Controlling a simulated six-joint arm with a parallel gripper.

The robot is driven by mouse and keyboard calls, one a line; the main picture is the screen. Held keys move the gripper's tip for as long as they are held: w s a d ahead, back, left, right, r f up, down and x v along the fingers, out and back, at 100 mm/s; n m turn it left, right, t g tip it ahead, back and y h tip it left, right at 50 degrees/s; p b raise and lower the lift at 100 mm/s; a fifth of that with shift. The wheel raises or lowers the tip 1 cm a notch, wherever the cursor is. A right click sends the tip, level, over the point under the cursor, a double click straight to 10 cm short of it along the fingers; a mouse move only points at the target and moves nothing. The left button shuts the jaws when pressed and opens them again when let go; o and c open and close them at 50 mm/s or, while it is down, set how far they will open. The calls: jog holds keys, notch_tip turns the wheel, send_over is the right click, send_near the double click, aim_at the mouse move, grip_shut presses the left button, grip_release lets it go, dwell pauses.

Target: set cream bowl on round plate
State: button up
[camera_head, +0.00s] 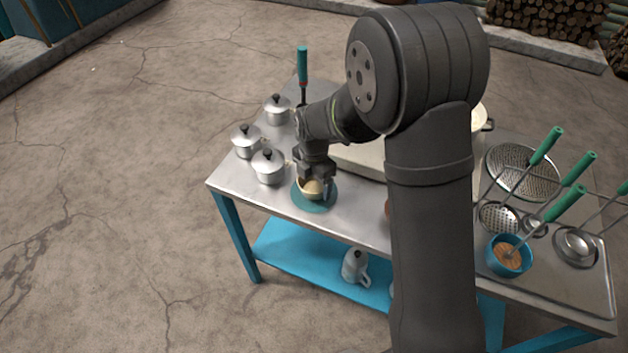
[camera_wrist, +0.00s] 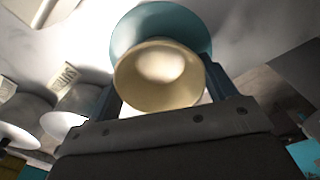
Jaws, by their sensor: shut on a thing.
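The cream bowl (camera_head: 312,187) is held at the teal round plate (camera_head: 315,204) near the table's front left. In the wrist view the cream bowl (camera_wrist: 158,78) is between the two fingers, with the round plate (camera_wrist: 160,18) behind it. My gripper (camera_head: 315,172) is shut on the bowl from above; it also shows in the wrist view (camera_wrist: 160,98). The bowl overlaps the plate in both views. I cannot tell whether its base touches the plate. Part of the plate is hidden by the bowl.
Lidded metal pots (camera_head: 268,166) stand just left of the plate. A blue bowl (camera_head: 509,256) and green-handled utensils (camera_head: 546,146) lie on the right. My arm hides the table's middle. A white jug (camera_head: 356,266) is on the lower shelf (camera_head: 300,258).

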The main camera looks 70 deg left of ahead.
aim_at(314, 190)
jog(key=o, duration=1)
jog(key=shift+f, duration=0.15)
jog(key=shift+o, duration=0.2)
notch_tip(314, 190, up, 12)
notch_tip(314, 190, down, 12)
jog(key=shift+f, duration=0.1)
jog(key=shift+r, duration=2.2)
